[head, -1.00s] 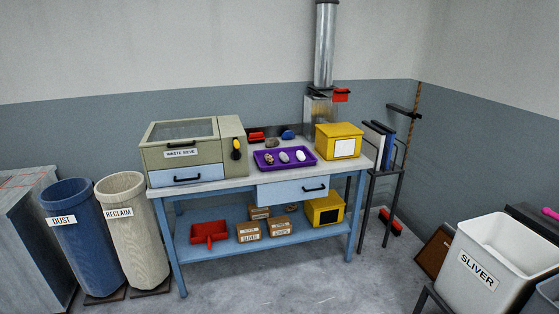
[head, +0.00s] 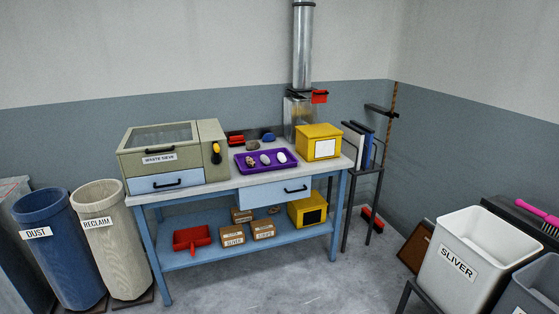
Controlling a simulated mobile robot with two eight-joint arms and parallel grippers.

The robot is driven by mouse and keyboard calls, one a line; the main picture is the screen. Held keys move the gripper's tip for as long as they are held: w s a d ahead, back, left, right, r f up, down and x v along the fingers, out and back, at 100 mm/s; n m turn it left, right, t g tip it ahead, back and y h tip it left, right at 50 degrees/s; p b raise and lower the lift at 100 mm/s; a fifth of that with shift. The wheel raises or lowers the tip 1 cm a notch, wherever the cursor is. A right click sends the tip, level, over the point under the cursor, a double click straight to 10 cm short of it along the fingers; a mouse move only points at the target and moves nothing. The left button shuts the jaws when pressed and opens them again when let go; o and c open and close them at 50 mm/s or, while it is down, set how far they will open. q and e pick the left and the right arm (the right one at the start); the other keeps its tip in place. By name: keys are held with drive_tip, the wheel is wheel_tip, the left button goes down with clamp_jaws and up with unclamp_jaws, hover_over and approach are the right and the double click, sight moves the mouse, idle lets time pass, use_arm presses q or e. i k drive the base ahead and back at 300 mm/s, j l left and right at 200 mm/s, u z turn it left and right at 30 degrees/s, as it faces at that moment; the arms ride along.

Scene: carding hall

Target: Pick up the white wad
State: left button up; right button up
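A purple tray (head: 268,169) lies on the blue-legged workbench (head: 215,187). It holds several small wads side by side. The white wad (head: 282,157) is the rightmost of these. A paler greyish wad (head: 265,159) lies in the middle and a brown speckled one (head: 250,162) at the left. Neither of my grippers shows in the head view, and nothing is seen touching the wads.
A waste sieve box (head: 160,150) stands left of the tray, and a yellow box (head: 318,142) right of it. Dust (head: 55,250) and reclaim (head: 112,245) bins stand at the left, a white sliver bin (head: 470,262) at the right. The floor before the bench is clear.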

sight(281, 156)
drive_tip(key=i+l, duration=0.15)
drive_tip(key=i, duration=0.9)
drive_tip(key=i+l, duration=0.1)
drive_tip(key=i, duration=0.95)
drive_tip(key=i+l, duration=0.15)
drive_tip(key=i, duration=0.9)
drive_tip(key=l+z, duration=0.05)
